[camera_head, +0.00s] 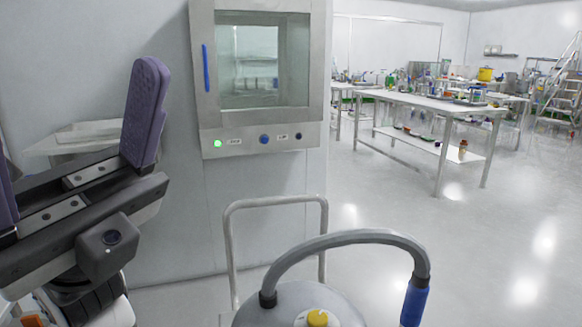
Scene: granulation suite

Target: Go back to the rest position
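My gripper (76,140) is at the left of the head view, raised beside the grey wall. Its two purple ribbed fingers stand wide apart, with one tall finger fully in view and the other cut off by the left edge. Nothing shows between them. The black gripper body and part of my white and black arm show below, cut off by the bottom edge. The task names no object.
A glass-windowed cabinet (262,124) with a blue handle is ahead. A metal canister (290,300) with a curved hose (345,238) and push-handle frame (275,200) stands in front. A laden table (425,101) is at right. Floor (480,230) right of the hose is clear.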

